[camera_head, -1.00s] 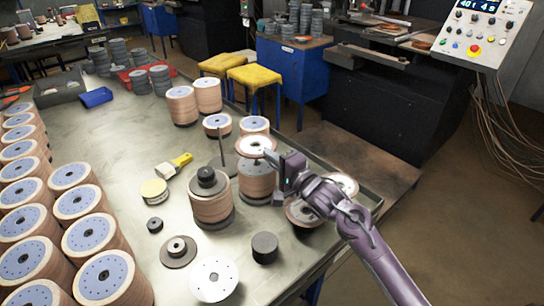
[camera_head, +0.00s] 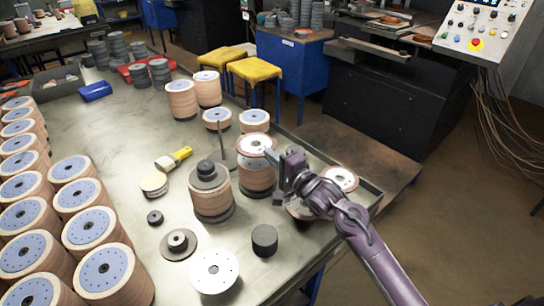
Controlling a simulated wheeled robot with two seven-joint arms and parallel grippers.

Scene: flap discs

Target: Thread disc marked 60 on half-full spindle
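My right gripper (camera_head: 269,154) reaches in from the right, its fingertips at the right rim of a pale flap disc (camera_head: 250,143) with a brown edge. It appears shut on this disc; the fingers are seen edge-on. The disc is over a brown disc stack (camera_head: 257,180), with a greyish top surface showing below it; I cannot tell how big the gap is. Any spindle tip there is hidden, and no 60 can be read. A thin bare rod on a dark base (camera_head: 220,140) stands just left of the disc. My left gripper is out of view.
A stack with a dark hub on top (camera_head: 210,198) stands close at left. More discs (camera_head: 340,179) lie beside my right wrist. A white disc (camera_head: 214,272), black cylinder (camera_head: 265,240), flanged hub (camera_head: 178,243) and yellow-handled brush (camera_head: 173,159) lie around.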

